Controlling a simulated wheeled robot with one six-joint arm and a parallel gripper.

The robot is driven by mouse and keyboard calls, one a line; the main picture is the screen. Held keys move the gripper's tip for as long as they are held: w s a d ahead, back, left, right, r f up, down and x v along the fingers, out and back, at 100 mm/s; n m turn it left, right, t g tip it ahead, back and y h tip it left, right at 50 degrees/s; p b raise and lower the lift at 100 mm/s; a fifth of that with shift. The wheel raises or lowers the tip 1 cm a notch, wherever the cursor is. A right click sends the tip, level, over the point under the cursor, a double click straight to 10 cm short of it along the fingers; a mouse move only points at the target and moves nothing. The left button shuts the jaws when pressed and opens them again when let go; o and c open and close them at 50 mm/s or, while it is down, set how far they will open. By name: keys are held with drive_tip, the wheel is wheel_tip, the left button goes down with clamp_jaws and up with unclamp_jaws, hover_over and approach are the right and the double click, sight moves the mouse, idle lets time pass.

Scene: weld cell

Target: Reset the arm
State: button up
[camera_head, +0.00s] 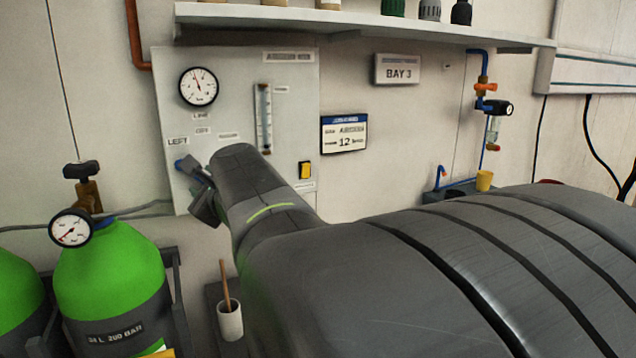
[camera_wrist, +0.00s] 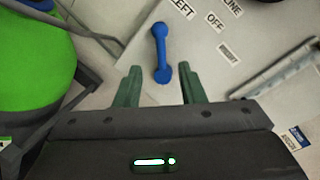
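My gripper (camera_wrist: 157,88) is open, with its two green fingers apart in the wrist view. A blue lever handle (camera_wrist: 160,52) on the grey panel shows between and beyond the fingertips. Its lower end lies between the fingers in the picture; I cannot tell whether anything touches. My arm stretches across the head view from the right and hides the lower part of the panel.
The grey panel (camera_head: 235,100) carries a round gauge (camera_head: 198,87), a flow tube (camera_head: 264,118) and a yellow switch (camera_head: 305,170). Green gas cylinders (camera_head: 108,270) stand at lower left, one with a gauge (camera_head: 71,229). A white cup (camera_head: 230,320) stands below my arm. A shelf (camera_head: 350,22) runs above.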

drive_tip(key=x, duration=0.9)
drive_tip(key=shift+w+a, duration=0.25)
drive_tip(key=shift+w, duration=0.05)
drive_tip(key=v, duration=1.4)
drive_tip(key=w+a+m+b, duration=0.1)
drive_tip(key=w+a+m, duration=0.1)
drive_tip(key=w+a, duration=0.5)
drive_tip(key=shift+w+a+f, duration=0.2)
drive_tip(key=shift+w+a, duration=0.2)
drive_tip(key=shift+w, duration=1.8)
